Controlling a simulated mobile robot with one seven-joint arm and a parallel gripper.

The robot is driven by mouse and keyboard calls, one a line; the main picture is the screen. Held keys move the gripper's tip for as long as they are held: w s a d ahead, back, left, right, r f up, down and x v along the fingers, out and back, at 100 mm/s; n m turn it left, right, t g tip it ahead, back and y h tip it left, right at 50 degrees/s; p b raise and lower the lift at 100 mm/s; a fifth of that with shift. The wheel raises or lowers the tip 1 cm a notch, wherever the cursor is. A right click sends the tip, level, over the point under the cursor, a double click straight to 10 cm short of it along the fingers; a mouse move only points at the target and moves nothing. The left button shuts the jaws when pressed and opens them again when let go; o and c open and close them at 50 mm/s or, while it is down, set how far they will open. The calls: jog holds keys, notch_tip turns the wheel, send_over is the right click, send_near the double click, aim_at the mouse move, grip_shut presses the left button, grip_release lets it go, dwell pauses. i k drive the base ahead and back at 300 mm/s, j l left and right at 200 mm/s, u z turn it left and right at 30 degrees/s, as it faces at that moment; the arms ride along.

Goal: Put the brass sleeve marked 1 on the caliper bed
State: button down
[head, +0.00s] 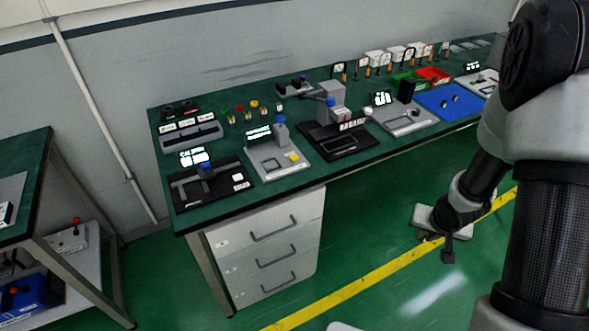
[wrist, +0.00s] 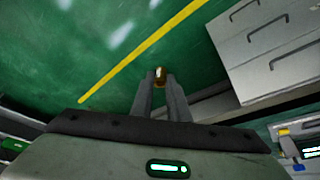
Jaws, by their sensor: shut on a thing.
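A small brass sleeve (wrist: 160,76) sits between the tips of my gripper (wrist: 161,82) in the wrist view. The gripper is shut on it and holds it in the air, with the green floor behind. No number can be read on the sleeve. In the head view my gripper's hand (head: 428,217) hangs at the right, in front of the bench and over the floor, well away from the caliper. The caliper station (head: 207,186) has a black base and a lit display, and stands at the bench's near left end. I see no sleeve on its bed.
The green bench (head: 292,185) carries several stations, including a grey plate with a yellow pad (head: 293,157) beside the caliper and a blue mat (head: 449,101) farther right. White drawers (head: 270,255) stand under it. A second bench (head: 40,165) is at the left. The floor between is open.

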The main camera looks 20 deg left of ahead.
aim_at(193, 191)
jog(key=k+j, duration=0.15)
jog(key=j, duration=0.15)
jog(key=k+j, duration=0.1)
jog(key=j, duration=0.2)
jog(key=k+j, duration=0.15)
jog(key=j, duration=0.65)
jog(key=i+j, duration=0.1)
jog(key=j, duration=0.35)
jog(key=i+j, duration=0.1)
jog(key=j, duration=0.15)
jog(key=i+j, duration=0.1)
jog(key=j, duration=0.15)
